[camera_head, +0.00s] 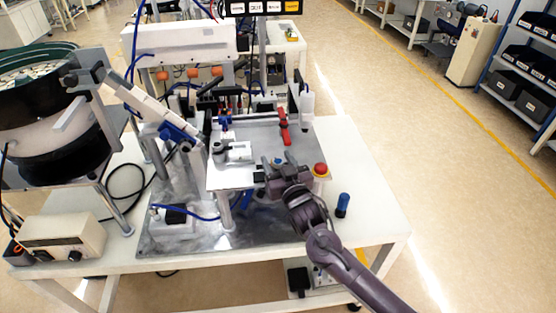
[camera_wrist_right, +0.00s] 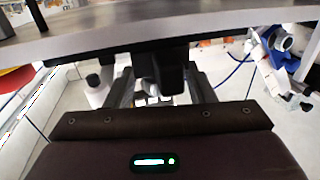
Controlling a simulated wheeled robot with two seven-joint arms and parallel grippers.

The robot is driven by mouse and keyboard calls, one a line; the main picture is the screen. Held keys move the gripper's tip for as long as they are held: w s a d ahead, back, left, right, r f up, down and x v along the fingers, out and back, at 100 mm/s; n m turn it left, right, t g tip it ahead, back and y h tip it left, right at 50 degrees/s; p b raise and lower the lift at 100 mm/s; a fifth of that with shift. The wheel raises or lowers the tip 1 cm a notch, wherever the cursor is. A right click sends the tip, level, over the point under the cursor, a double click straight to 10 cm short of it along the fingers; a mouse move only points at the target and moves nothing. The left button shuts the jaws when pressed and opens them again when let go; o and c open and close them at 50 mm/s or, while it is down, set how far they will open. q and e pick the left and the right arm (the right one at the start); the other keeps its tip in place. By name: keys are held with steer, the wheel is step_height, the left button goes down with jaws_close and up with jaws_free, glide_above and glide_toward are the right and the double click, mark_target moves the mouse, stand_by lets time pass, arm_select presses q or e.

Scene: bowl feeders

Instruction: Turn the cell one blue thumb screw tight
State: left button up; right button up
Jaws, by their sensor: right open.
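My right gripper (camera_head: 262,174) is at the front edge of the raised metal plate (camera_head: 230,180), left of the red button. In the right wrist view, its fingers (camera_wrist_right: 160,88) are open and lie just under the plate edge (camera_wrist_right: 150,36). A black part (camera_wrist_right: 168,76) shows between them; I cannot tell if they touch it. A small blue part (camera_head: 278,160) stands on the plate just behind the gripper. Blue clamp parts (camera_head: 182,137) sit on the feeder track at left. I cannot tell which blue part is the thumb screw. My left gripper is out of view.
A red button (camera_head: 321,169) is at the plate's right front corner. A blue cylinder (camera_head: 343,200) stands on the white table (camera_head: 375,215). A bowl feeder (camera_head: 50,110) and a control box (camera_head: 60,235) are at left. The table's right side is mostly clear.

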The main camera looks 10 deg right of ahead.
steer(key=c, duration=0.9)
steer(key=shift+a+f+m+t+h+b, duration=0.15)
steer(key=shift+m+t+h+b, duration=0.15)
steer(key=shift+m+h+b, duration=0.8)
steer(key=shift+c, duration=0.2)
steer(key=m+h, duration=0.1)
steer(key=h, duration=0.2)
steer(key=shift+m+h, duration=0.6)
steer(key=shift+h, duration=0.2)
steer(key=o, duration=0.9)
steer(key=shift+o, duration=0.2)
steer(key=shift+s, duration=0.1)
